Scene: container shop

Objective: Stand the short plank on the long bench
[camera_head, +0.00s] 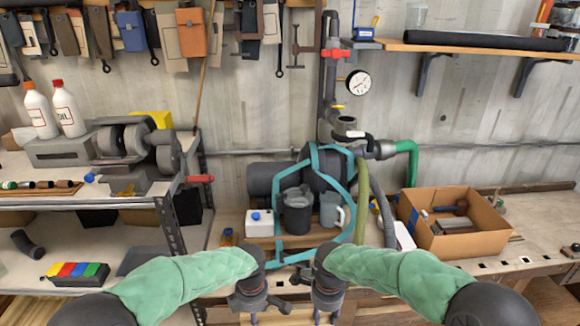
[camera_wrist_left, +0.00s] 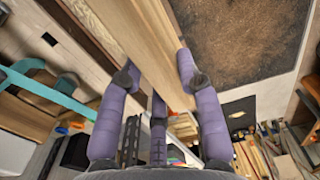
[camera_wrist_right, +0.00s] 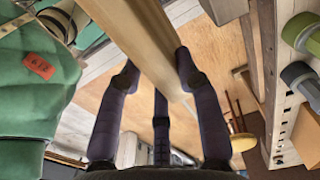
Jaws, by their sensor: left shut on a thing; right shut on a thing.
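My left gripper (camera_head: 262,303) and my right gripper (camera_head: 326,300) are side by side at the bottom middle of the head view. In the left wrist view, the purple fingers of the left gripper (camera_wrist_left: 160,90) are shut on a pale wooden plank (camera_wrist_left: 145,40). In the right wrist view, the dark fingers of the right gripper (camera_wrist_right: 155,85) are shut on a pale wooden plank (camera_wrist_right: 140,35). I cannot tell for sure that both views show one plank. The arms and hands mostly hide it in the head view. The long bench (camera_head: 545,225) runs along the wall.
A cardboard box (camera_head: 455,245) with tools stands on the bench at the right. A teal-framed machine (camera_head: 345,185) with dark cups stands in the middle. A metal shelf (camera_head: 85,200) with bottles and a grinder is at the left. Some bench top right of the box is clear.

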